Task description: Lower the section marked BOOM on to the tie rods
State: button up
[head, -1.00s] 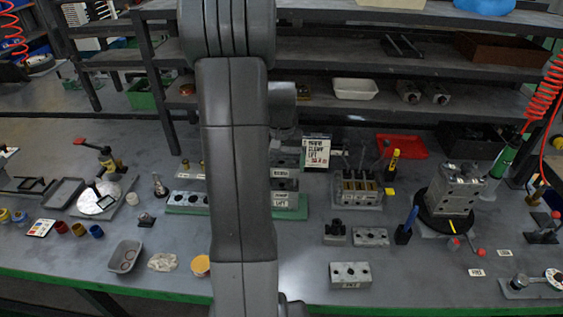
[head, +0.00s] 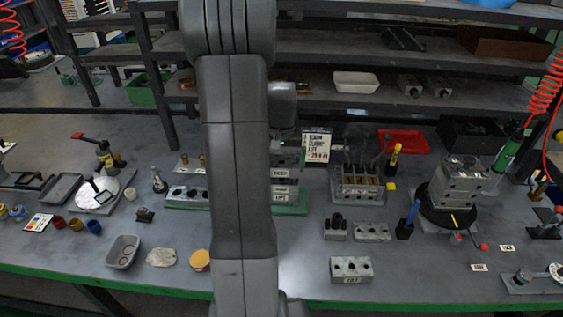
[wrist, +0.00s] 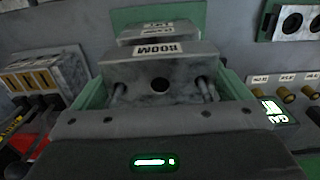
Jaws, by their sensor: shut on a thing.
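The grey section marked BOOM (wrist: 166,68) is held in my gripper (wrist: 160,86), its jaws shut on the section's two sides. Two tie rods, one at the left (wrist: 118,92) and one at the right (wrist: 205,90), show at holes in the section's upper face and seem to pass through it. A lower section (wrist: 160,31) with a label lies beyond it over a green base. In the head view, the held section (head: 284,172) hangs above the section marked LIFT (head: 285,193) on the green base (head: 293,210). My arm hides the left part.
A valve block with levers (head: 360,185) stands right of the stack, with a sign (head: 317,147) behind. Loose blocks (head: 351,268) lie in front.

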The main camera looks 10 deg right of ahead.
aim_at(282, 162)
jog(key=shift+f+b, duration=0.7)
jog(key=shift+f, duration=0.35)
jog(key=o, duration=0.9)
jog(key=shift+r, duration=0.15)
notch_tip(282, 162, up, 14)
jog(key=shift+f, duration=0.2)
jog(key=shift+f, duration=0.1)
notch_tip(282, 162, down, 14)
jog(key=shift+r, duration=0.45)
